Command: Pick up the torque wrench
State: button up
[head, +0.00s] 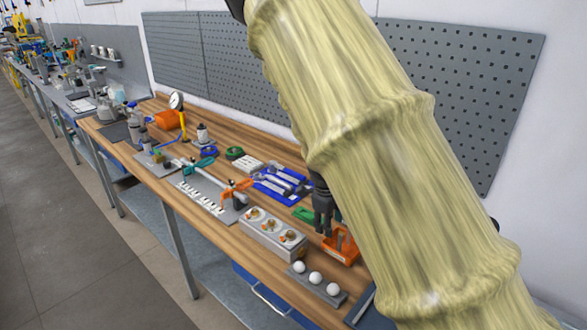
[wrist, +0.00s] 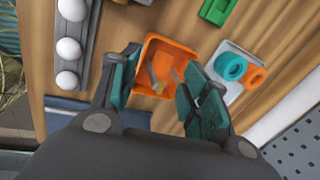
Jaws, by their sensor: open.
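A long silver bar with a teal end (head: 207,176) lies on the wooden bench in the head view, its near end by an orange stand; it looks like the torque wrench, but I cannot be sure. It is left of my gripper and well apart from it. My gripper (head: 325,222) points down over the front right part of the bench, above an orange bin (head: 341,247). In the wrist view my gripper (wrist: 160,78) is open and empty, its fingers spread over the orange bin (wrist: 182,50). The bar does not show in the wrist view.
A blue tray of wrenches (head: 280,184), a grey block with brass fittings (head: 272,234) and a rack of white balls (head: 316,279) stand near my gripper. A pegboard (head: 455,90) backs the bench.

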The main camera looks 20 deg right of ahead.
aim_at(273, 164)
jog(key=i, duration=1.5)
